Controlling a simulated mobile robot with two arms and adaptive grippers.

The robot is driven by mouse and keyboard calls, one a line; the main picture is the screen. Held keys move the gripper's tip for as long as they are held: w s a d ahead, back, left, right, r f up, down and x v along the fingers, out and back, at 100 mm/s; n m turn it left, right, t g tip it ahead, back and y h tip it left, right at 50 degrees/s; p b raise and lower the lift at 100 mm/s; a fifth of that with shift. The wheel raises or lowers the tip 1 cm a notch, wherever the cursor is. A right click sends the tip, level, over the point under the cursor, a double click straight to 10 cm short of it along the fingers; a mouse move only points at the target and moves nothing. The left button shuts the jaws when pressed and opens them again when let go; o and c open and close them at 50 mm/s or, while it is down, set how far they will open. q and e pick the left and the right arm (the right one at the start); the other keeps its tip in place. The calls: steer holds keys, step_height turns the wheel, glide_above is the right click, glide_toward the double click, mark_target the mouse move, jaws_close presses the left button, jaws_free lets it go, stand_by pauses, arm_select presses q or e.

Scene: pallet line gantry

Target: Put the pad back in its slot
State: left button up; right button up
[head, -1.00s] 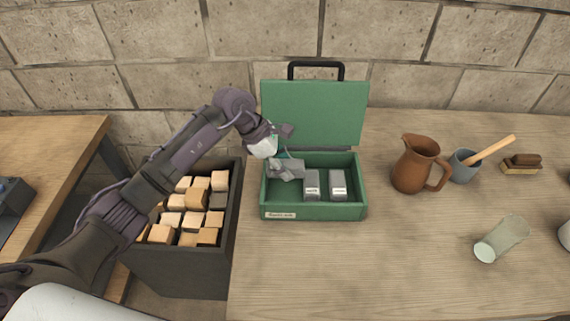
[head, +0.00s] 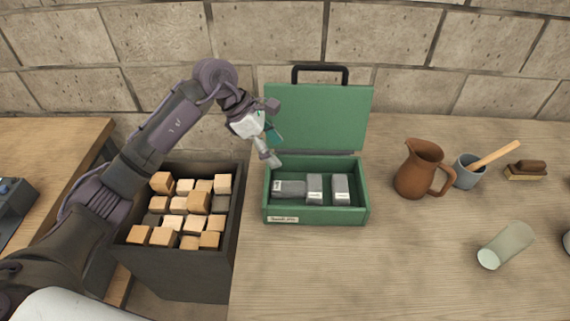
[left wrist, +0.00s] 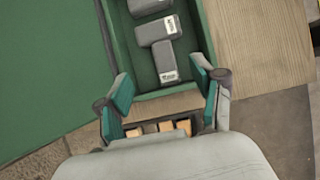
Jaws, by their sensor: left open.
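The green case (head: 318,215) stands open on the table with its lid upright at the back. Three grey pads are in it. The left pad (head: 289,189) lies crosswise, its end close to or touching the middle pad (head: 314,188). The middle and right pad (head: 341,189) lie parallel, front to back. In the left wrist view the crosswise pad (left wrist: 166,62) forms a T with the middle pad (left wrist: 155,28). My left gripper (head: 271,148) is open and empty above the case's back left corner. Slot outlines cannot be made out. My right gripper is not in view.
A dark bin (head: 178,269) of wooden blocks stands against the table's left edge. Right of the case are a brown jug (head: 418,171), a grey mortar with pestle (head: 467,171), a brush (head: 526,171) and a lying glass (head: 506,246). The front table is clear.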

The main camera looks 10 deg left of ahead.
arm_select(q)
steer(key=b+v, duration=0.1)
steer(key=v, duration=0.4)
steer(key=shift+a+r, duration=0.1)
steer(key=shift+r, duration=0.1)
